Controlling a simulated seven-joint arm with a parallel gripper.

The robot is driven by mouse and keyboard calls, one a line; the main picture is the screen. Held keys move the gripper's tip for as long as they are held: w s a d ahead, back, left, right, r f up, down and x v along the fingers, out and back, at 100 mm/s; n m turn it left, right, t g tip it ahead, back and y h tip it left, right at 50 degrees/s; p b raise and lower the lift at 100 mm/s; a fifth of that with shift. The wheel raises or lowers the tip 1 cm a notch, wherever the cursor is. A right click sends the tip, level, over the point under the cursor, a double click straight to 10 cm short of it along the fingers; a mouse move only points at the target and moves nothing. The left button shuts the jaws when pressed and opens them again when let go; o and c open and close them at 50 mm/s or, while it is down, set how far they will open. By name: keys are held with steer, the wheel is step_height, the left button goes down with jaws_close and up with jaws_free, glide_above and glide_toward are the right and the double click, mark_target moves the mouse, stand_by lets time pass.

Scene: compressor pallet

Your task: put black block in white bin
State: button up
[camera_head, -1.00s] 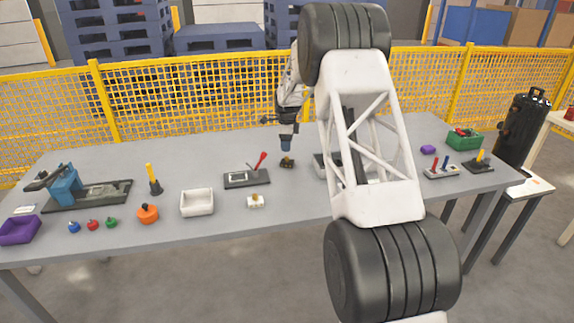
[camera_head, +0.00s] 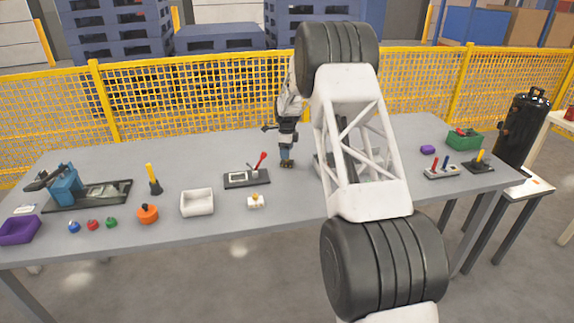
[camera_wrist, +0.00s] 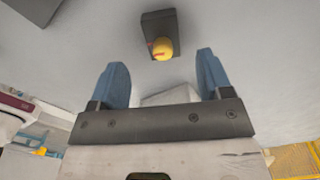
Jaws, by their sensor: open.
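The black block (camera_wrist: 150,22) with a yellow knob (camera_wrist: 163,48) lies on the table, ahead of my open fingertips in the wrist view. In the head view only a little of the black block (camera_head: 287,165) shows under my gripper (camera_head: 286,156). My gripper's two blue fingers (camera_wrist: 160,78) are spread with nothing held between them. The white bin (camera_head: 197,203) stands on the table to the left of my gripper, nearer the front edge, and looks empty.
A dark panel with a red lever (camera_head: 246,178) stands between bin and gripper. My arm hides part of the table on the right.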

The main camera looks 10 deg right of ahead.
steer(key=shift+f, duration=0.15)
steer(key=shift+w+d+f, duration=0.1)
steer(key=shift+f, duration=2.45)
steer(key=c, duration=1.1)
steer(key=shift+c, duration=0.2)
steer(key=shift+r, duration=0.15)
steer(key=shift+r, duration=1.7)
steer(key=s, duration=0.5)
steer(key=s+r, duration=0.1)
steer(key=s, duration=0.4)
steer(key=s+a, duration=0.1)
steer(key=s, duration=0.5)
steer(key=shift+r, duration=0.2)
